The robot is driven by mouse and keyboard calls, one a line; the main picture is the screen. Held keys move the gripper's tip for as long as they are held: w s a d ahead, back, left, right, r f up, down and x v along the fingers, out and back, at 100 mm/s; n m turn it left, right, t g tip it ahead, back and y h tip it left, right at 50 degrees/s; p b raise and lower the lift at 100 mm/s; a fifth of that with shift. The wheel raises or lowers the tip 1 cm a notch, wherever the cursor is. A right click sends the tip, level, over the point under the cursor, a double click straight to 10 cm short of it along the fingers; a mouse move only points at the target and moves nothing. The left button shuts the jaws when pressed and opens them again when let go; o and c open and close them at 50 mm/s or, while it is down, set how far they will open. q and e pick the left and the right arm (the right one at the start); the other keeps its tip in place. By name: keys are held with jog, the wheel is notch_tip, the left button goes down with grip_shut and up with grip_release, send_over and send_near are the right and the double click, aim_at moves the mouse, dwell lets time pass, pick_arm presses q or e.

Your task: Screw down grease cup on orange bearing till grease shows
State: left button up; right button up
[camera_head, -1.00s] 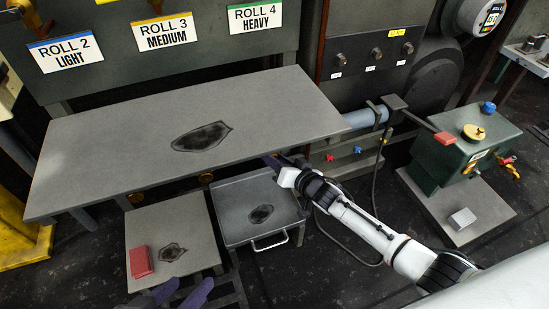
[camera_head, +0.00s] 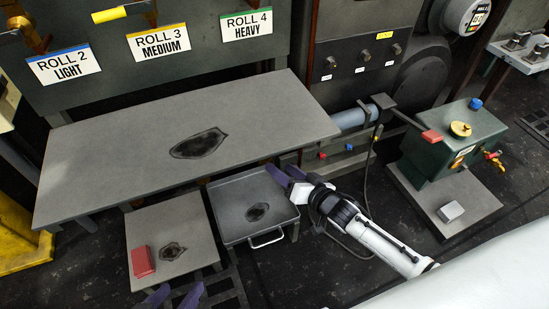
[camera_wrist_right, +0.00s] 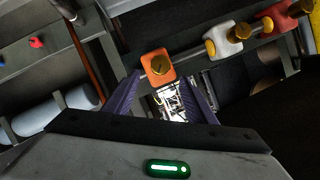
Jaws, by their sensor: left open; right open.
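The orange bearing (camera_wrist_right: 157,66) shows in the right wrist view, with a round brass grease cup (camera_wrist_right: 160,65) on its face. It sits on a grey bar just beyond my right fingertips. My right gripper (camera_wrist_right: 168,84) is open and empty, with purple fingers apart; the bearing is ahead of them, nearer the left finger. In the head view my right gripper (camera_head: 284,177) is over the right-hand small tray, by the big table's front edge. I cannot make out the orange bearing there. My left gripper (camera_head: 174,297) is open and empty at the bottom edge. No grease can be made out.
A white bearing (camera_wrist_right: 229,40) and a red bearing (camera_wrist_right: 284,15) with brass cups sit along the same bar. The big grey table (camera_head: 110,165) fills the middle. A red block (camera_head: 143,262) lies on the lower left plate. A green box (camera_head: 450,145) stands at right.

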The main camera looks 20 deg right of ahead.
jog(key=shift+v, duration=1.1)
